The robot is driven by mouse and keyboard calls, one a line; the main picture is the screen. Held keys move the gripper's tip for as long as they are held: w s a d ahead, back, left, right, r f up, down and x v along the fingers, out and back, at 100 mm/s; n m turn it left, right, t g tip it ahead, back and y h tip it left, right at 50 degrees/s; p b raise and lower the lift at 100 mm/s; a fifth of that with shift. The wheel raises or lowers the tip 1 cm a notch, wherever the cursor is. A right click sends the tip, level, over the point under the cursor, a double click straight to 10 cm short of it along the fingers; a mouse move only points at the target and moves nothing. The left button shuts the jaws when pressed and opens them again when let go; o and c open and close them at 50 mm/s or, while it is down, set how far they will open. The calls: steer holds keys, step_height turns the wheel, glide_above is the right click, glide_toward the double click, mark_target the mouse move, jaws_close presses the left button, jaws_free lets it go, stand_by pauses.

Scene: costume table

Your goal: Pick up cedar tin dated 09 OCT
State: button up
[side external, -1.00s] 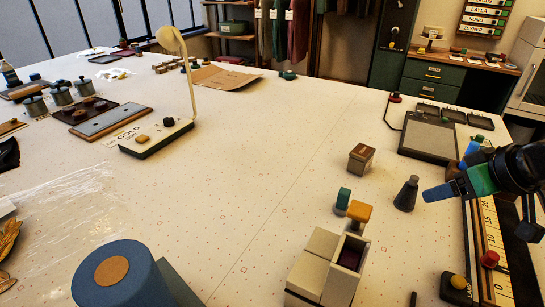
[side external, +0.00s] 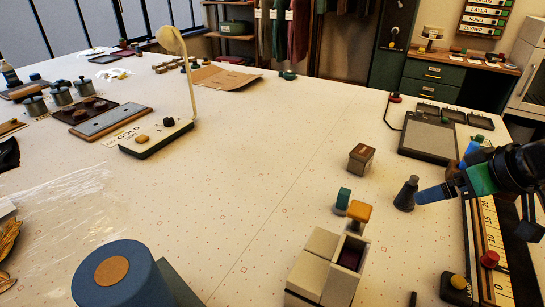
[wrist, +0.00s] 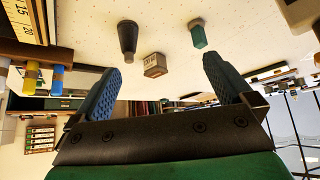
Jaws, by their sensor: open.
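A small brown box-shaped tin (side external: 361,158) stands on the white table beyond the dark cone-shaped piece; its top label is too small to read, so I cannot confirm the date. In the wrist view the tin (wrist: 155,66) shows past my fingertips, between the two blue fingers and apart from them. My gripper (side external: 420,195) is open and empty at the right, low over the table. In the side view its fingertips overlap or nearly meet the dark cone; I cannot tell whether they touch.
The dark cone (side external: 406,194) stands between my gripper and the tin's side of the table. A teal piece (side external: 343,198) and a yellow-topped piece (side external: 359,212) stand by a pale box (side external: 315,262). A dark tray (side external: 428,140) lies behind. The table left of the tin is clear.

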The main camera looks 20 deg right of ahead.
steer(key=r, duration=0.1)
step_height(320, 180, up, 3)
steer(key=n+t+y, duration=0.4)
steer(key=n+y, duration=0.3)
glide_above(356, 152)
steer(key=s+d, duration=0.2)
steer(key=d, duration=0.3)
steer(key=shift+y, duration=0.3)
steer(key=f, duration=0.9)
steer(key=a+f, duration=0.1)
steer(key=f, duration=0.3)
steer(key=shift+s+f, duration=0.3)
steer(key=shift+w+f, duration=0.1)
steer(key=shift+f, duration=0.15)
steer(key=shift+x, duration=2.7)
steer(key=c, duration=1.1)
